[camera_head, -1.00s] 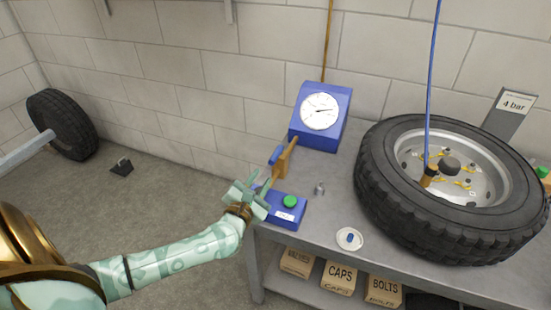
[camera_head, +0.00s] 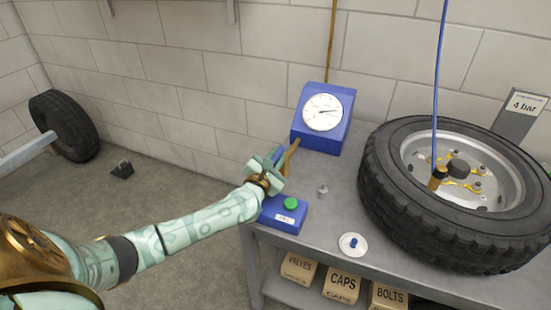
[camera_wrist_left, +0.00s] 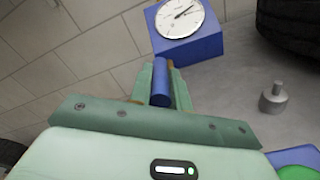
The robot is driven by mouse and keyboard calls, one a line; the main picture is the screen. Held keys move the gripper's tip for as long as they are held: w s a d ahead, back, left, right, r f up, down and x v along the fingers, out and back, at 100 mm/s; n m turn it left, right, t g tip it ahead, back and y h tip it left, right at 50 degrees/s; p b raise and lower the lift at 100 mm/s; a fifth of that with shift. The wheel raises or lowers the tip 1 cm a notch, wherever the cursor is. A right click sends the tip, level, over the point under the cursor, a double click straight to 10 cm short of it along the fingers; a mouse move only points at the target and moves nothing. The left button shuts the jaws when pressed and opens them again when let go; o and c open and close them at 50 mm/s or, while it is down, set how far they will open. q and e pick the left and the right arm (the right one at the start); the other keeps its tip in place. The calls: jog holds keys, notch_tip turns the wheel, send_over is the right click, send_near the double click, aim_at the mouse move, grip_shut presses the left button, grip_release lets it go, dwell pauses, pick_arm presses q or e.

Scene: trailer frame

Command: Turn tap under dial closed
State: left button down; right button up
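The dial (camera_head: 324,112) is a white-faced gauge on a blue box at the back of the bench; it also shows in the wrist view (camera_wrist_left: 180,17). The tap has a brass-coloured body (camera_head: 291,156) in front of the dial box and a blue handle (camera_wrist_left: 161,82). My left gripper (camera_head: 270,163) is at the tap. In the wrist view its fingers (camera_wrist_left: 161,90) lie close along both sides of the blue handle and appear shut on it. In the head view the gripper hides part of the tap. My right gripper is not in view.
A blue box with a green button (camera_head: 291,204) stands just below my left gripper. A small metal piece (camera_head: 322,191) and a white dish (camera_head: 352,245) lie on the bench. A big tyre (camera_head: 455,195) fills the bench's right side.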

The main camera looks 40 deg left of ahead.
pick_arm(q)
jog(key=shift+d+r+n+y+p, duration=0.25)
jog(key=shift+n+y+p, duration=0.15)
jog(key=shift+y+p, duration=0.2)
jog(key=shift+w+f+n+g+y, duration=0.1)
jog(key=shift+f+n+g+y, duration=0.1)
jog(key=shift+n+g+y, duration=0.15)
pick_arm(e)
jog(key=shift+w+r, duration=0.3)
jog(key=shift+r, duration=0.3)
pick_arm(q)
jog(key=c, duration=1.6)
grip_release()
jog(key=shift+d, duration=0.1)
